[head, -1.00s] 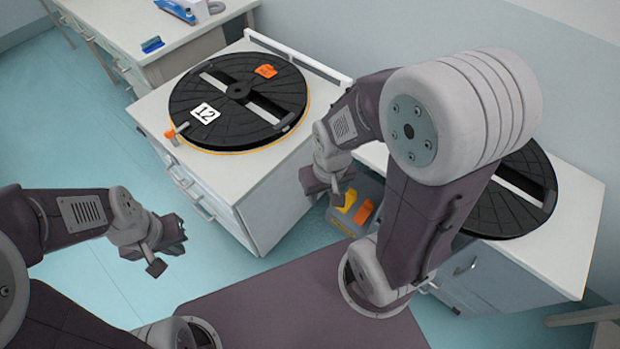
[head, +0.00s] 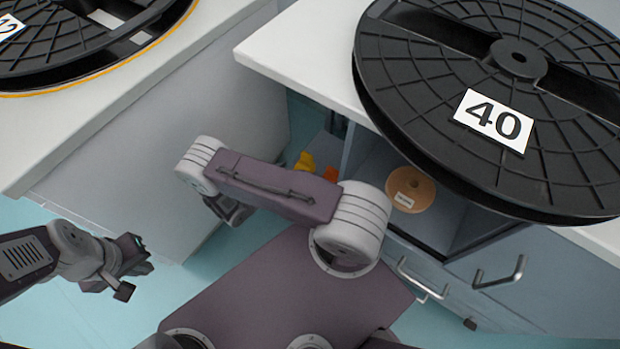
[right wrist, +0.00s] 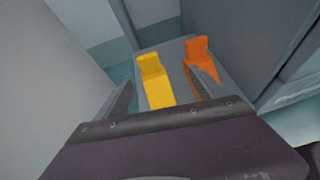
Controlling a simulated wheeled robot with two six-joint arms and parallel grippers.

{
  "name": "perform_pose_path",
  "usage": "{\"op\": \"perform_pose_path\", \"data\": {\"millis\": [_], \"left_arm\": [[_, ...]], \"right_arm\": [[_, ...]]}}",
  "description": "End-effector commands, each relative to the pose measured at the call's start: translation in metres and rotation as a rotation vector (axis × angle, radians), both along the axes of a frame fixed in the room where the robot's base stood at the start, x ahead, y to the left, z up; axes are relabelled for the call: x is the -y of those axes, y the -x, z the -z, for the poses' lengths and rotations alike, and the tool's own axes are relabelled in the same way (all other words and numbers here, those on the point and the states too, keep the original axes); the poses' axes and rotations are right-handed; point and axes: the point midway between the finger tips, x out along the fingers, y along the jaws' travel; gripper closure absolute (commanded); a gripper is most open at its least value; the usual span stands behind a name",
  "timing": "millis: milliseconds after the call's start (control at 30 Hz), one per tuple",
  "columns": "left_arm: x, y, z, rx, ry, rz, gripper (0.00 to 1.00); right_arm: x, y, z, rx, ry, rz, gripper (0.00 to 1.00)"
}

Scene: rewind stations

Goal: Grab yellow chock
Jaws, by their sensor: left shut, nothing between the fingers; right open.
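The yellow chock (right wrist: 156,80) lies on a grey surface in the right wrist view, left of an orange chock (right wrist: 201,61). In the head view the yellow chock (head: 305,161) shows small in the gap between two cabinets, beyond my right arm. My right gripper (right wrist: 163,80) is open, its fingers reaching towards the chocks. The yellow chock appears between the fingers; the right finger overlaps the orange chock. I cannot tell whether anything touches. In the head view my right gripper (head: 232,208) is partly hidden behind its arm. My left gripper (head: 130,268) is shut and empty, over the floor.
A white-topped cabinet (head: 190,125) with a black reel stands left of the gap. At right, another cabinet carries a black reel (head: 440,95) marked 40. Its open compartment holds a round tan disc (head: 412,190). Cabinet walls stand close on both sides of the chocks.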

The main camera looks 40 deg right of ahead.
Motion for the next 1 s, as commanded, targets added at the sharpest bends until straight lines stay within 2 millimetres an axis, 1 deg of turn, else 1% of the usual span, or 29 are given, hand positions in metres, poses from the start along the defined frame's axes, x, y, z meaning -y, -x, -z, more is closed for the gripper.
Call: {"op": "perform_pose_path", "data": {"millis": [33, 100, 267, 400, 500, 667, 800, 833, 900, 1000], "left_arm": [[0.000, 0.000, 0.022, 0.001, 0.000, 0.000, 1.00], [0.000, 0.000, 0.026, 0.001, 0.000, 0.000, 1.00], [0.000, 0.000, 0.026, 0.001, 0.000, 0.000, 1.00], [0.000, 0.000, 0.043, 0.001, 0.000, 0.000, 1.00], [0.000, 0.000, 0.049, 0.001, 0.000, 0.000, 1.00], [0.000, 0.000, 0.051, 0.001, 0.000, 0.000, 1.00], [0.000, 0.000, 0.080, 0.001, 0.000, 0.000, 1.00], [0.000, 0.000, 0.085, 0.001, 0.000, 0.000, 1.00], [0.000, 0.000, 0.089, 0.000, 0.000, 0.000, 1.00], [0.000, 0.000, 0.092, 0.000, 0.000, 0.000, 1.00]], "right_arm": [[-0.001, -0.002, 0.030, -0.011, 0.021, -0.046, 0.20], [-0.002, -0.006, 0.041, -0.019, 0.042, -0.092, 0.20], [-0.001, -0.008, 0.043, -0.023, 0.051, -0.118, 0.20], [0.018, -0.013, 0.056, -0.023, 0.051, -0.110, 0.20], [0.029, -0.016, 0.059, -0.023, 0.051, -0.111, 0.20], [0.033, -0.018, 0.060, -0.023, 0.050, -0.114, 0.20], [0.051, -0.026, 0.082, -0.022, 0.050, -0.109, 0.20], [0.055, -0.028, 0.085, -0.022, 0.050, -0.107, 0.20], [0.065, -0.031, 0.085, -0.023, 0.049, -0.108, 0.20], [0.073, -0.034, 0.086, -0.023, 0.049, -0.110, 0.20]]}}
